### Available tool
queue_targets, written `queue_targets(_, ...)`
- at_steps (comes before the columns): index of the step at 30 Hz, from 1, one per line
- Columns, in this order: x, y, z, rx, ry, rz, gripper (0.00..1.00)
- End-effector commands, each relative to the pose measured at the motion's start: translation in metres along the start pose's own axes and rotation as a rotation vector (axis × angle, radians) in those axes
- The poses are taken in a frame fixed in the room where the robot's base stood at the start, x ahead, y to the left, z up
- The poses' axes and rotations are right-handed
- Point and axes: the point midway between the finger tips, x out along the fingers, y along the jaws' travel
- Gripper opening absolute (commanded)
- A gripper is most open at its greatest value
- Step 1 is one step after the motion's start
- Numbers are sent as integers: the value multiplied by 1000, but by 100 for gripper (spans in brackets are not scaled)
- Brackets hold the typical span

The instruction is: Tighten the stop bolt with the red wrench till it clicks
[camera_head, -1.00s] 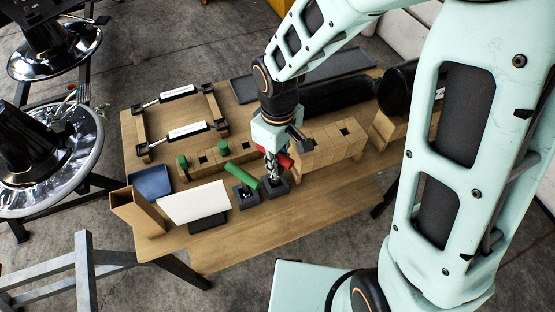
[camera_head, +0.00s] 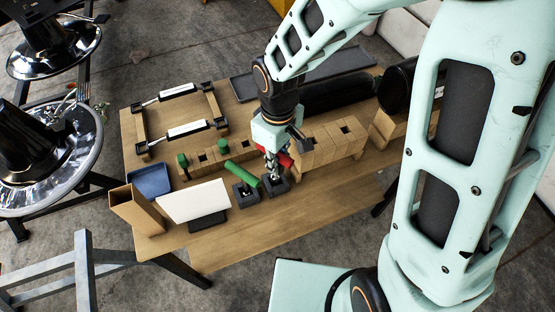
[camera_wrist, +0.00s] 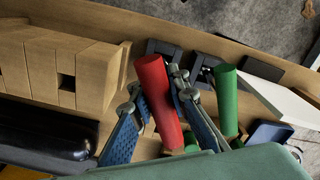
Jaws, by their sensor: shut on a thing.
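The red wrench (camera_head: 285,159) shows mostly as a thick red handle, which also fills the middle of the wrist view (camera_wrist: 158,98). My gripper (camera_head: 271,168) is shut on it; in the wrist view its fingers (camera_wrist: 160,100) lie on both sides of the handle. A dark grey block (camera_head: 276,188) stands directly below my gripper on the table's front part. The stop bolt and the wrench's working end are hidden or too small to make out. A second dark block (camera_head: 245,198) stands just left, with a green-handled tool (camera_head: 241,174) leaning over it.
A wooden slotted rack (camera_head: 325,145) stands close on the right of my gripper. A lower wooden holder with green pegs (camera_head: 223,147) is behind left. A white panel (camera_head: 194,200) and blue tray (camera_head: 150,182) lie left. The table's front right (camera_head: 330,205) is clear.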

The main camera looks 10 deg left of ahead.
Motion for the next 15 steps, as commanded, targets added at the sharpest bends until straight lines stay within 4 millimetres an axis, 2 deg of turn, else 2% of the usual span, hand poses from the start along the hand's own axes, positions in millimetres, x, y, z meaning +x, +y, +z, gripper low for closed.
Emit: queue_targets(15,11,0,0,0,1,1,0)
